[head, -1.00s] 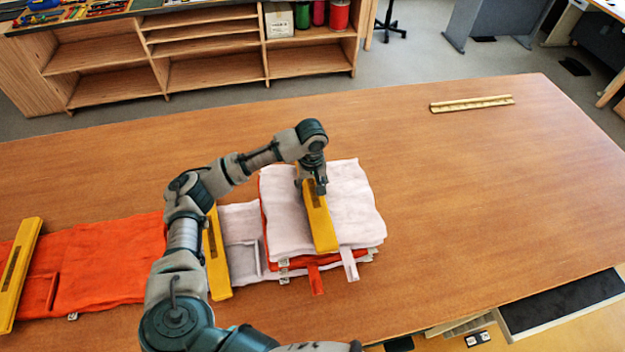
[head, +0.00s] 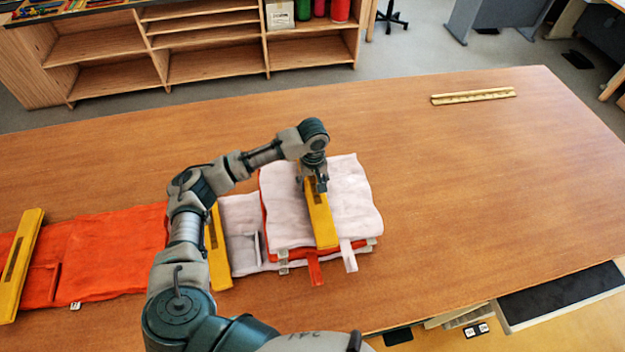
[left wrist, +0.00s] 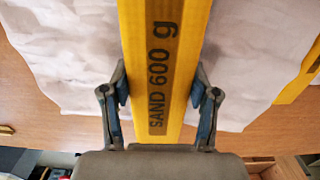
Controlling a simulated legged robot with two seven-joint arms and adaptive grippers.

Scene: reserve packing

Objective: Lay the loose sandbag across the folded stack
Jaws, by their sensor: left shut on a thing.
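The folded stack (head: 355,205) lies on the table, with pale pink cloth on top and orange cloth in its layers. A yellow sandbag (head: 322,226) lies lengthwise across its top, and its near end reaches the stack's near edge. In the left wrist view the sandbag (left wrist: 160,70) reads "SAND 600 g". My left gripper (head: 316,188) is shut on this bag near its far end, and its fingers (left wrist: 160,106) stand on both sides of it. Whether the bag bears fully on the cloth is hard to tell. My right gripper is not in view.
A second yellow sandbag (head: 217,262) lies across the cloth left of the stack, partly behind my arm. A third (head: 22,262) lies across the orange cloth (head: 110,250) at far left. A yellow ruler-like strip (head: 473,96) lies at the back right. The table's right side is clear.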

